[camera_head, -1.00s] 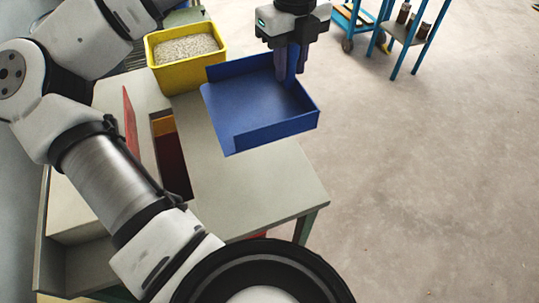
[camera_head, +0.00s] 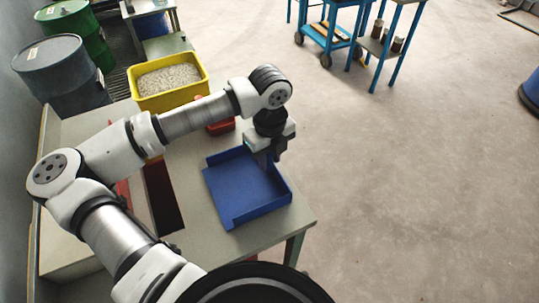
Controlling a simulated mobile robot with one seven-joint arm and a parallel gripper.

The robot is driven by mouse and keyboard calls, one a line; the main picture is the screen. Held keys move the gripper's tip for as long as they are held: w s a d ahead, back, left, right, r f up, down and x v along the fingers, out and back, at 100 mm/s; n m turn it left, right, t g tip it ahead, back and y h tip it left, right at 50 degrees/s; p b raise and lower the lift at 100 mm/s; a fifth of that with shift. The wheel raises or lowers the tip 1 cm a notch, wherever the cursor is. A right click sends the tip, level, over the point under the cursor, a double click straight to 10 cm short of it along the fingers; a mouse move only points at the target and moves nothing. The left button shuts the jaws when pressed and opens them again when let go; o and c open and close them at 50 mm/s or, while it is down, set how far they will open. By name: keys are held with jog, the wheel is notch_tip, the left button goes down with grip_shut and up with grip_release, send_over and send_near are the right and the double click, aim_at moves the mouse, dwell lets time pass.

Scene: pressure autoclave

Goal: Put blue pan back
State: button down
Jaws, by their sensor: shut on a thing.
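The blue pan (camera_head: 245,190) is a shallow open tray with low walls, at the right part of the grey table (camera_head: 200,240). My gripper (camera_head: 268,158) points down at the pan's far right side and is shut on its wall there. The fingertips are partly hidden by the pan and the gripper body. The pan looks level and empty, close over the tabletop; I cannot tell whether it touches it.
A yellow bin of pale granules (camera_head: 168,80) stands at the table's far end, with a red object (camera_head: 221,127) near it. A dark slot (camera_head: 162,195) lies left of the pan. Drums (camera_head: 62,75) stand at far left.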

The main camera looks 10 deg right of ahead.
jog(key=shift+f, duration=0.25)
jog(key=shift+f, duration=0.15)
jog(key=c, duration=1.1)
grip_release()
jog(key=shift+c, duration=0.2)
notch_tip(320, 180, up, 12)
jog(key=shift+r+b, duration=0.2)
jog(key=shift+b, duration=0.85)
